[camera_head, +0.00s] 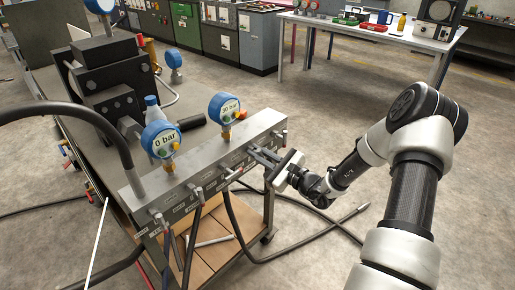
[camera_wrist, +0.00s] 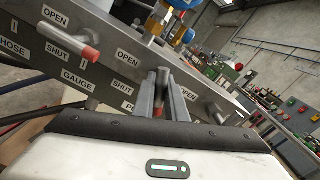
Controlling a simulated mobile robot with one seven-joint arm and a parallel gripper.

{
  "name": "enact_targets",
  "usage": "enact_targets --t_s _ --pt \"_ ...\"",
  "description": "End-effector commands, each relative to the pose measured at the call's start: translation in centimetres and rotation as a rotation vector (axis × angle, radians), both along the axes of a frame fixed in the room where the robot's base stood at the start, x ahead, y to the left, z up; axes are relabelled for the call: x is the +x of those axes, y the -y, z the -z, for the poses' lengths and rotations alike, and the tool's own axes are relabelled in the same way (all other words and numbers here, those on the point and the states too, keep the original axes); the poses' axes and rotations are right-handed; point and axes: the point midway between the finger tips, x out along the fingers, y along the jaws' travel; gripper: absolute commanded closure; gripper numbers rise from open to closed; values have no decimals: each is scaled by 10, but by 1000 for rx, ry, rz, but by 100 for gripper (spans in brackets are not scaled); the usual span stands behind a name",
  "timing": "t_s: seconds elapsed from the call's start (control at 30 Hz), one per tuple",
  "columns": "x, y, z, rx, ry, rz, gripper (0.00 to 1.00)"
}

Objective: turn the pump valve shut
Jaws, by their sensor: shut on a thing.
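The grey valve block (camera_head: 200,165) carries a row of levers with OPEN and SHUT labels. My gripper (camera_head: 263,158) is at the block's front face, toward its right end. In the wrist view my gripper (camera_wrist: 161,92) is shut on a lever with a dark reddish tip, the pump valve handle (camera_wrist: 161,78). The label under it begins with P and is partly hidden by my gripper. OPEN and SHUT labels stand to its left. The handle's exact angle is hard to tell between the fingers.
The red-tipped gauge valve lever (camera_wrist: 80,48) is left of my gripper, and another lever (camera_wrist: 215,112) is close on its right. Two blue gauges (camera_head: 160,139) stand on the block. A black hose (camera_head: 245,240) loops below on the floor. The floor to the right is open.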

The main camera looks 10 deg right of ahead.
Motion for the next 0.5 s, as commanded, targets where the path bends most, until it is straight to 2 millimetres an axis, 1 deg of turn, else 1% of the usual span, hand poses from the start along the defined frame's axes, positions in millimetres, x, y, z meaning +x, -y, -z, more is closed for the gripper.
enact_targets --t_s 0.03,0.3,0.5 --pt "-1 0 -2 38 -30 1 100" --pt "-1 0 -2 238 -176 1 100" --pt "-1 1 -1 360 -263 2 100"
